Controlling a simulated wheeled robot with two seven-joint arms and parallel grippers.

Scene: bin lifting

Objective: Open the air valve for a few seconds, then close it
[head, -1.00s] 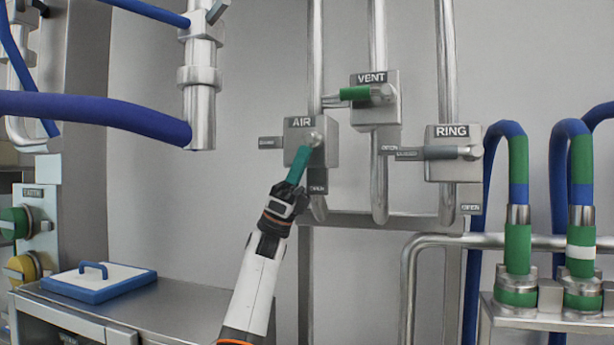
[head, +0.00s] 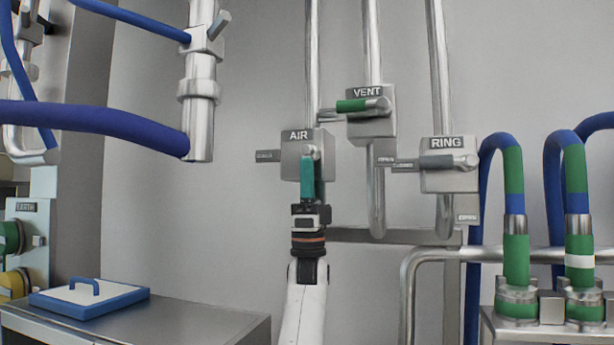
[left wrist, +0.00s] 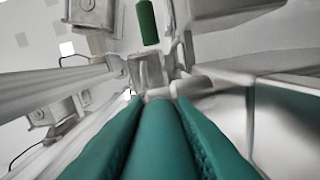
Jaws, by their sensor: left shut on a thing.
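The AIR valve (head: 293,160) is a grey metal box on a vertical pipe at the middle of the head view. Its teal handle (head: 306,180) hangs straight down from the pivot. My left gripper (head: 310,208) comes up from below and is shut on the handle's lower end. The handle also shows in the left wrist view (left wrist: 158,140), running forward between the fingers. The small plate (head: 268,156) at the valve's left is too small to read, and the area below the valve is hidden by my gripper. My right gripper is not in view.
The VENT valve (head: 371,128), with a green handle pointing left, is close at the upper right. The RING valve (head: 448,179), with a grey handle pointing left, is further right. A blue hose (head: 95,120) crosses the left. A blue-edged lid (head: 88,298) lies on the cabinet top.

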